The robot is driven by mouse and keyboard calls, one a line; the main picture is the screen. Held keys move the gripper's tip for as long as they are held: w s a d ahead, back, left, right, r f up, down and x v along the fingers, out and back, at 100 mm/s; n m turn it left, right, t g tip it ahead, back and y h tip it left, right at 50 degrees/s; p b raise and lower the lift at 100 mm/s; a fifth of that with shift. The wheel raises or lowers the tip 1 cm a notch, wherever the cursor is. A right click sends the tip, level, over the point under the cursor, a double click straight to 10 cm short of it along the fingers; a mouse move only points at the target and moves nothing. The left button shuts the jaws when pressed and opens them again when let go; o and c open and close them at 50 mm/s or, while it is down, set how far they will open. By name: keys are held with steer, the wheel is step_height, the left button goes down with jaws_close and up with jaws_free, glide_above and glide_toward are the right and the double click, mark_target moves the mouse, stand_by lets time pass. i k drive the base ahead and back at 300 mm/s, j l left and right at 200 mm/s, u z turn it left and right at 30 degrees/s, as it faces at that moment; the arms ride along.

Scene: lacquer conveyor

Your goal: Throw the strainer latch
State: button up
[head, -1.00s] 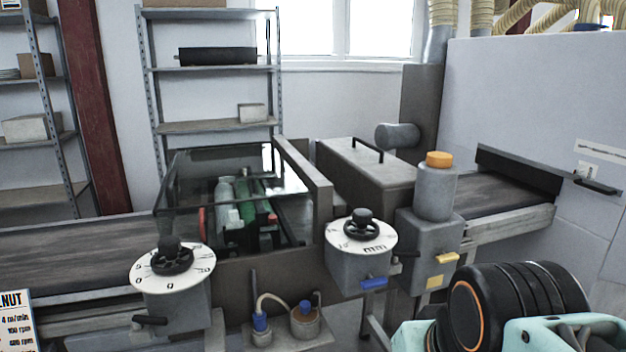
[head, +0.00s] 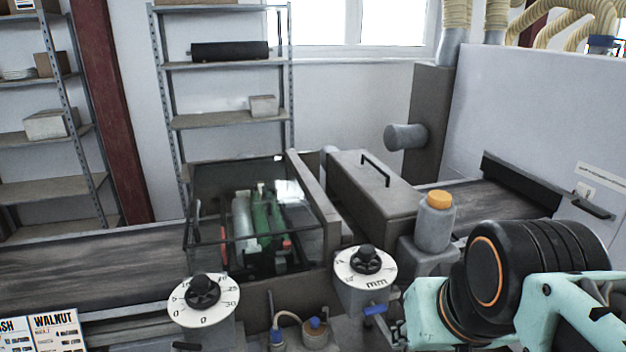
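A grey housing (head: 428,258) carries a grey bottle (head: 433,226) with an orange cap (head: 438,199), right of centre. I cannot tell for sure which part is the strainer latch. A blue lever (head: 375,310) sticks out below the right-hand dial (head: 366,267). My black and teal arm fills the lower right and covers the front of the grey housing, including where a yellow tab showed earlier. The arm's teal end is close to the blue lever in the picture; I cannot tell whether they touch. My gripper's fingers are not visible.
Another dial (head: 203,299) stands at the left, with a blue-capped fitting (head: 314,329) and hose between the dials. A glass-covered roller unit (head: 262,226) sits behind. A long grey cover (head: 375,190) with a black handle lies beside it. A conveyor belt (head: 90,258) runs left.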

mark_target(323, 316)
steer(key=u, duration=0.35)
steer(key=j+z, duration=0.15)
steer(key=j, duration=0.15)
steer(key=i+j+u, duration=0.1)
steer(key=u, duration=0.3)
steer(key=i+j+u, duration=0.15)
steer(key=j+u, duration=0.25)
steer(key=j+z, duration=0.1)
steer(key=l+u, duration=0.15)
steer(key=l, duration=0.25)
steer(key=i, duration=0.05)
